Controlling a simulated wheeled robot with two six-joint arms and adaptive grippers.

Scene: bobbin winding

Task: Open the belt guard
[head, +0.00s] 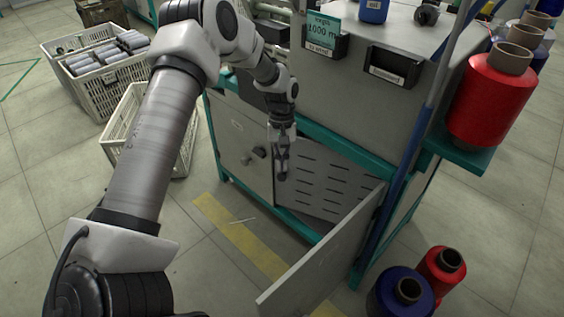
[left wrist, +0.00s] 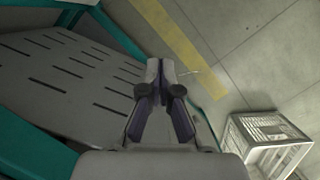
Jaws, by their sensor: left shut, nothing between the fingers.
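A grey hinged panel (head: 322,262), which looks like the belt guard, stands swung wide open at the front of the winding machine (head: 300,85). Its hinge side is at the right of the opening. Behind it a grey slotted plate (head: 325,183) shows inside the frame; it also fills the left of the left wrist view (left wrist: 65,85). My left gripper (head: 282,174) is shut and empty, pointing down in front of the opening's left edge, apart from the open panel. Its closed fingers also show in the left wrist view (left wrist: 161,70). My right gripper is not in view.
A closed grey front panel with a dark knob (head: 247,157) is left of the opening. Crates (head: 100,95) stand at the left.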

